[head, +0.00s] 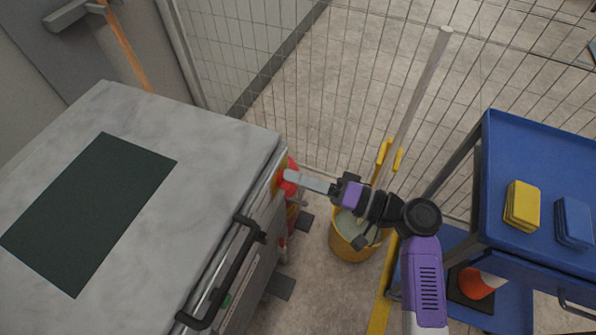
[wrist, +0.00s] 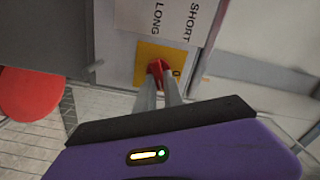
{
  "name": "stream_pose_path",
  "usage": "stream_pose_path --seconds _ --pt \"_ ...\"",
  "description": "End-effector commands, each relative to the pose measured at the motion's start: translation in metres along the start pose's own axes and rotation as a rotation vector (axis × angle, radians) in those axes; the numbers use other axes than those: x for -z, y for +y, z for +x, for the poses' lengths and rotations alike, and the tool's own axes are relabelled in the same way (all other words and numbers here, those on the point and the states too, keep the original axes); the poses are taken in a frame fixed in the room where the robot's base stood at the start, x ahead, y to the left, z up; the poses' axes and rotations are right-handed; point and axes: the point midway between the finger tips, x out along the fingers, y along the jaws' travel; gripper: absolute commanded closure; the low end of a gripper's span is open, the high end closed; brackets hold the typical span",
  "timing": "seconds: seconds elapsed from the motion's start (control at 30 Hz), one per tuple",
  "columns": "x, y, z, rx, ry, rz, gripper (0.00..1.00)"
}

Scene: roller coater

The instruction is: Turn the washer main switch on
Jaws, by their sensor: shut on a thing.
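The washer main switch is a red knob (wrist: 156,70) on a yellow plate (wrist: 150,50). It shows in the wrist view at the tips of my gripper (wrist: 159,80), whose two fingers are shut on it. In the head view the red switch (head: 288,178) sits on the right side of the grey washer (head: 230,135), near its top corner, and my gripper (head: 290,176) reaches it from the right. The fingers cover part of the knob. A mark on the plate beside the knob is partly hidden, so I cannot tell the knob's setting.
A sheet lettered SHORT and LONG (wrist: 165,18) is above the plate. A black handle (head: 232,275) runs along the washer front. A yellow mop bucket (head: 350,240) stands below my arm. A blue cart (head: 530,150) stands at the right. A mesh fence (head: 300,75) closes the back.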

Motion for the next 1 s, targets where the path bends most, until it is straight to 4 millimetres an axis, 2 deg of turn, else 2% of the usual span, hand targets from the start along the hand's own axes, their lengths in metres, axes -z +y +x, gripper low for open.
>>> stream_pose_path --seconds 0.2,0.5,1.0 --pt "0.0013 0.0001 -0.0008 -0.002 0.002 0.186 1.0" --pt "0.0002 0.0031 -0.0006 -0.001 0.001 0.365 1.0" --pt "-0.0007 0.0054 -0.0006 -0.001 0.002 0.449 1.0"
